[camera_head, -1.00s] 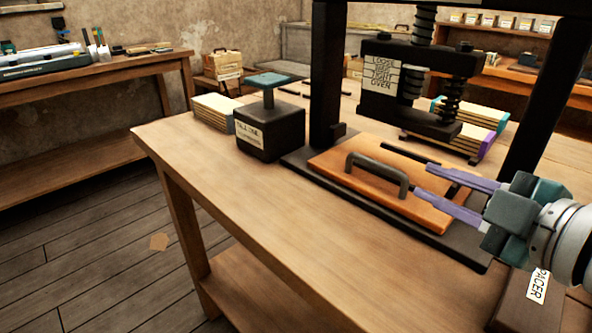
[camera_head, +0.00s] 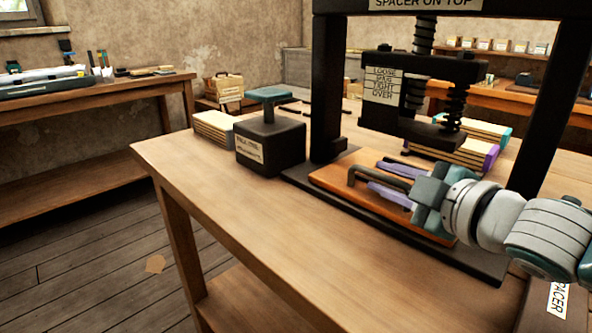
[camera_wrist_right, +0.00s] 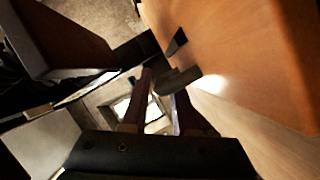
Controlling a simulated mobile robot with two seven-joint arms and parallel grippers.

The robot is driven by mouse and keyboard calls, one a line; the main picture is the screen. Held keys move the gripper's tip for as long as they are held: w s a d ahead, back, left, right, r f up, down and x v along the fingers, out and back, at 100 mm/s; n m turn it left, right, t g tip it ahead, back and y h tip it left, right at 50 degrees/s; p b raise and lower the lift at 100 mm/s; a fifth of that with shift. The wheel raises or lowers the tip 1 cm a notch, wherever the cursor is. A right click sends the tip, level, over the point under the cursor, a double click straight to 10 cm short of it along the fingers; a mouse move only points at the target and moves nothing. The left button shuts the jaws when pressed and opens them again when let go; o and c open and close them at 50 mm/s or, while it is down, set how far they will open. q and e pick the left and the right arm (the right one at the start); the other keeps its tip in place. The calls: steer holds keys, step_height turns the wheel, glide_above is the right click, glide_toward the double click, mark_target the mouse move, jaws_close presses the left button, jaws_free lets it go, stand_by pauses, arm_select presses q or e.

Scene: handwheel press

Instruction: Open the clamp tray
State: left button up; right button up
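The clamp tray (camera_head: 334,180) is an orange-brown wooden board lying flat on the dark base of the press. A dark bar handle (camera_head: 362,170) stands on its top; part of the handle is hidden by my right gripper. My right gripper (camera_head: 376,175) reaches in from the right, its two purple fingers apart, one on each side of the handle. In the right wrist view the handle (camera_wrist_right: 178,80) shows between the spread fingers, beside the orange board (camera_wrist_right: 235,50). Contact with the handle cannot be told. My left gripper is out of view.
The black press frame (camera_head: 327,90) rises around the tray, with a spring-loaded head (camera_head: 415,95) above it. A dark block with a teal-topped post (camera_head: 270,145) stands at left. A spacer block (camera_head: 555,300) lies at lower right. The bench front (camera_head: 250,210) is clear.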

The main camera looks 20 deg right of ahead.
jaws_close()
stand_by(1.4)
